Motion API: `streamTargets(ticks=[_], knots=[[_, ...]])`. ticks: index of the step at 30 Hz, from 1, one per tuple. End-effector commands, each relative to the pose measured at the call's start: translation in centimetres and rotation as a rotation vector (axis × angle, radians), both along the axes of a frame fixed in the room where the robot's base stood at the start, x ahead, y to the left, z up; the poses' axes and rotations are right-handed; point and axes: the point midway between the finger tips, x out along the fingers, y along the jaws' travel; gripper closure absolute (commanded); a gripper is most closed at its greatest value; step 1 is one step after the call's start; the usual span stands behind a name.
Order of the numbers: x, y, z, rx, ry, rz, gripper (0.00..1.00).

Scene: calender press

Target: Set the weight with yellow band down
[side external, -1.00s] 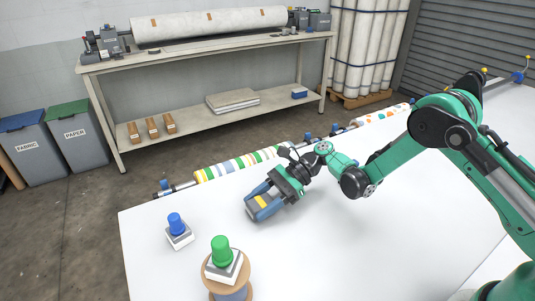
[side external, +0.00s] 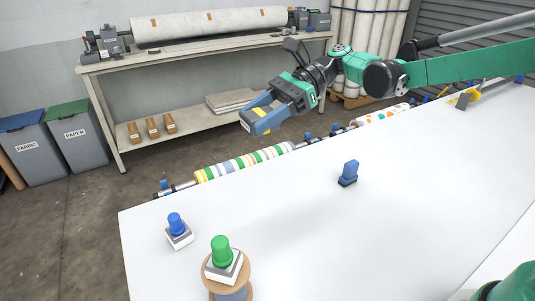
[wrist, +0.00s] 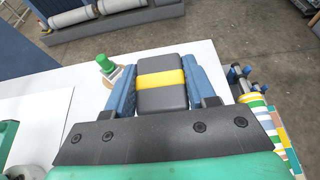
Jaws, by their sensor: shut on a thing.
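The weight with the yellow band (wrist: 148,99) is a dark grey block with a yellow stripe across its middle. In the wrist view it sits between the two blue fingers of my gripper (wrist: 163,85), which is shut on it. In the side external view my gripper (side external: 258,117) holds the weight (side external: 262,113) up in the air, above and behind the striped roller. The weight is clear of the white table (side external: 290,220). The fingers hide part of the weight in the side view.
A blue button (side external: 176,224) and a green button on a spool (side external: 221,252) stand at the table's near left. A small blue upright object (side external: 348,171) stands mid-table. A striped roller (side external: 245,161) runs along the far edge. Wide table areas are clear.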

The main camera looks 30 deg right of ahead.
Motion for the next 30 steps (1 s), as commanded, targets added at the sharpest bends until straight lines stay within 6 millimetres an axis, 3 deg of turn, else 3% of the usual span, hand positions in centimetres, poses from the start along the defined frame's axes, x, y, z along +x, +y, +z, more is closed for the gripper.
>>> streamTargets(ticks=[5, 8, 12, 15, 19, 24, 30], knots=[[1.9, -4.3, 0.5, -0.003, 0.001, -0.166, 1.00], [3.3, -9.0, 0.5, -0.006, 0.002, -0.338, 1.00], [4.5, -16.9, 0.5, -0.008, 0.003, -0.616, 1.00], [4.4, -22.3, 0.5, -0.006, 0.003, -0.798, 1.00], [3.5, -28.0, 0.6, -0.003, 0.002, -0.988, 1.00], [2.3, -32.4, 0.7, 0.000, 0.000, -1.134, 1.00], [1.8, -33.8, -0.7, 0.002, 0.000, -1.182, 1.00]])
